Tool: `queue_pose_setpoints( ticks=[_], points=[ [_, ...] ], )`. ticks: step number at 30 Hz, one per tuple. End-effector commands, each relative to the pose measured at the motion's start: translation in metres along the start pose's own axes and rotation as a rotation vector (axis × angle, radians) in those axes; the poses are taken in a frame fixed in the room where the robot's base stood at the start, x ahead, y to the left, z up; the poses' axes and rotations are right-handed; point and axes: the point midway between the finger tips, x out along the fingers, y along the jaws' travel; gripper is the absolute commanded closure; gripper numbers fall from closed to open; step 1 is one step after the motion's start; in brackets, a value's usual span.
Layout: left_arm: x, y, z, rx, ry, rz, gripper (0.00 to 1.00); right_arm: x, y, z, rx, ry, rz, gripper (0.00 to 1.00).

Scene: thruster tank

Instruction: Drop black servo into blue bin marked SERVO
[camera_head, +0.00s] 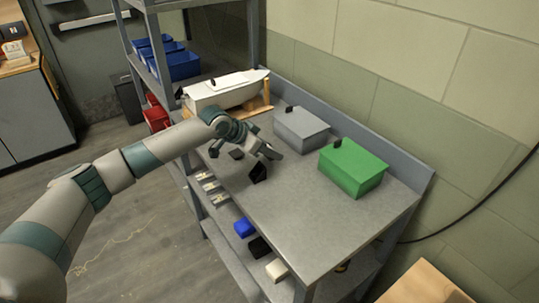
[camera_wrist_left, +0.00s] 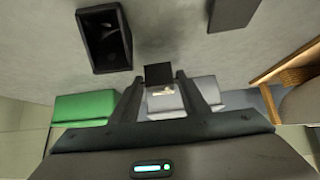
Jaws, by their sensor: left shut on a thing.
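My left gripper (camera_head: 268,148) reaches over the grey workbench from the left. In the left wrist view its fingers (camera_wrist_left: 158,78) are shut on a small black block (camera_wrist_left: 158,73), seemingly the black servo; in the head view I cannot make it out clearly. Blue bins (camera_head: 182,67) stand on the shelf rack at the back left, away from the gripper. No SERVO marking is readable on them. My right gripper is not in view.
On the workbench (camera_head: 285,205) are a grey box (camera_head: 301,129), a green box (camera_head: 352,171), a black hollow part (camera_head: 258,173) and a white boat hull (camera_head: 226,90). Red bins (camera_head: 156,118) sit lower on the rack. The bench's near right part is clear.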

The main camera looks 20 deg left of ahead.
Motion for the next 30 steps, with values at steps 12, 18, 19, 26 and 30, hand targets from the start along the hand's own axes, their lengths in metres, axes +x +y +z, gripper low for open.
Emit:
queue_pose_setpoints(
  ticks=[12,18,19,26,30],
  points=[
    [-0.049,0.03,-0.016,0.005,0.003,0.001,0.84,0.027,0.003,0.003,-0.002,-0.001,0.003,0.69],
    [-0.078,0.058,-0.015,0.004,0.002,0.0,0.84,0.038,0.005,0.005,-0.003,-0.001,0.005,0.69],
    [-0.083,0.061,-0.015,0.004,0.003,0.0,0.84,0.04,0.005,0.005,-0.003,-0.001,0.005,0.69],
    [-0.108,0.084,-0.016,0.002,0.002,0.0,0.84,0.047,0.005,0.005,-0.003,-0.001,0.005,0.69],
    [-0.116,0.09,-0.016,0.0,0.002,-0.001,0.84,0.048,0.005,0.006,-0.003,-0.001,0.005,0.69]
  ],
)
